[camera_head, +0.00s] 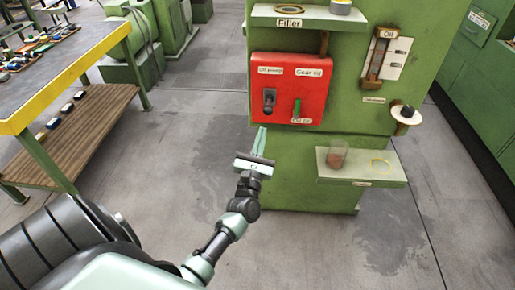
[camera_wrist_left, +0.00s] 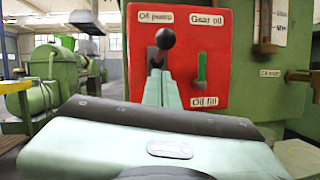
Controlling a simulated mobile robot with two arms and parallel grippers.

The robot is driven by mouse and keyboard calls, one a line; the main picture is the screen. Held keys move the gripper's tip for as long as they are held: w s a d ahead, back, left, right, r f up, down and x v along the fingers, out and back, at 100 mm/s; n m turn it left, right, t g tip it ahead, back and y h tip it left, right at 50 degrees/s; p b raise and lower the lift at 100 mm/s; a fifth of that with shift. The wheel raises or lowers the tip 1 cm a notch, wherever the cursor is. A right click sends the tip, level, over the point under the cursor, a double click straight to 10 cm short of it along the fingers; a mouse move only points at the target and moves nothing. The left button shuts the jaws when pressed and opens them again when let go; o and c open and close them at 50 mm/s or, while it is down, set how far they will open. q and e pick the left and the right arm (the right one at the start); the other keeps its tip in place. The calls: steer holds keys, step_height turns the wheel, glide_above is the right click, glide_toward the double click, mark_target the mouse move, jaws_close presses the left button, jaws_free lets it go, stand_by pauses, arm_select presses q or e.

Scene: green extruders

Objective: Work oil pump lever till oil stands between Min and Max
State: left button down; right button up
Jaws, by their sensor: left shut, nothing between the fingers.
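The oil pump lever (camera_head: 269,98) is a dark lever with a round knob, under the "Oil pump" label on the red panel (camera_head: 313,86). In the left wrist view the knob (camera_wrist_left: 165,38) stands just above my fingertips. My left gripper (camera_head: 262,130) is shut and empty, pointing up at the panel just below the lever; I cannot tell whether it touches. The oil gauge (camera_head: 376,64) is a brown-framed sight glass beside a white scale plate, right of the panel. Its level and marks are too small to read. My right gripper is not in view.
A green lever (camera_head: 297,109) sits under "Gear oil", right of the pump lever. A workbench (camera_head: 50,85) stands at left. The floor between is clear.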

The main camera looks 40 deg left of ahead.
mark_target(265, 113)
arm_select(q)
steer(key=r, duration=0.1)
steer(key=w+r+p, duration=0.1)
steer(key=r, duration=0.1)
steer(key=shift+w, duration=0.2)
step_height(265, 113, up, 3)
steer(key=g+p, duration=0.1)
steer(key=p, duration=0.5)
steer(key=shift+a+f, duration=0.1)
steer(key=shift+g+p, duration=0.3)
steer(key=shift+p, duration=0.15)
steer(key=shift+f+h, duration=0.1)
steer(key=shift+h, duration=0.2)
